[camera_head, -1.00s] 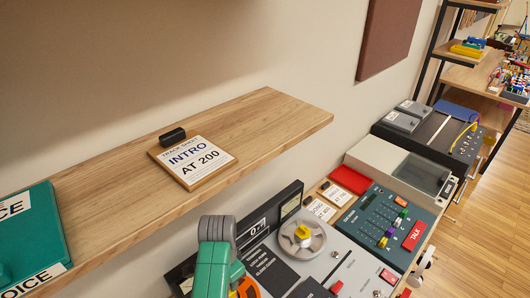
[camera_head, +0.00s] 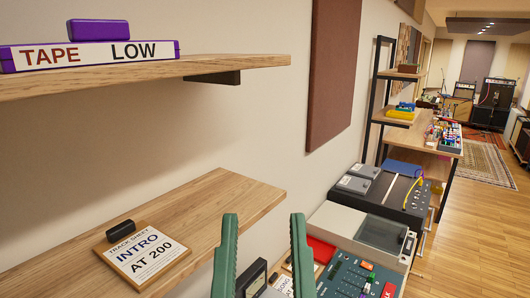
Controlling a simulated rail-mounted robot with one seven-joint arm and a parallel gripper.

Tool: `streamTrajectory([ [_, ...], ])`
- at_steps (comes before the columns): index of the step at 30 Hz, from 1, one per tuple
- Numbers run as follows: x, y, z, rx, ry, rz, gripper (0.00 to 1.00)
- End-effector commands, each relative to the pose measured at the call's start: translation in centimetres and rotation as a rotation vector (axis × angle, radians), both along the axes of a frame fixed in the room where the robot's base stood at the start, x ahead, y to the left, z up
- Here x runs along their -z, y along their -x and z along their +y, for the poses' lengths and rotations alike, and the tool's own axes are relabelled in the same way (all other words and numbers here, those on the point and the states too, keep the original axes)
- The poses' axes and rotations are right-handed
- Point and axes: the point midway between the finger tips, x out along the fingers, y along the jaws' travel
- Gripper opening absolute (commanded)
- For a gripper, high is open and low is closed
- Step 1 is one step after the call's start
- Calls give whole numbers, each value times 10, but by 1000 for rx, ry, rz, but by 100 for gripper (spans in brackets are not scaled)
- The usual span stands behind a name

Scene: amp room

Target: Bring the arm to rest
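My gripper (camera_head: 263,217) shows at the bottom centre, as two green fingers pointing up. The fingers stand well apart and nothing is held between them. They appear in front of the lower shelf's right end and the equipment desk. The rest of my arm is below the picture's edge.
A wooden shelf (camera_head: 215,205) carries a track sheet clipboard (camera_head: 145,250) reading "INTRO AT 200". A higher shelf (camera_head: 120,80) holds a purple tape box (camera_head: 150,50). A teal talk panel (camera_head: 345,278) and a grey-lidded machine (camera_head: 345,222) sit at lower right. Open wood floor (camera_head: 470,240) lies right.

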Motion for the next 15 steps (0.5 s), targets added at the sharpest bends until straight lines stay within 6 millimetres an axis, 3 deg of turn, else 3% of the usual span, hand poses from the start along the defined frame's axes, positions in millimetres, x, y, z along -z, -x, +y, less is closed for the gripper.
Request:
streamTrajectory([
  [1,-48,12,0,-2,-1,-52,38],
  [3,-93,8,1,-6,-5,-36,38],
  [6,-145,8,1,-11,-10,-33,38],
  [10,-195,7,2,-17,-15,-29,38],
  [15,-224,6,2,-21,-19,-27,38],
])
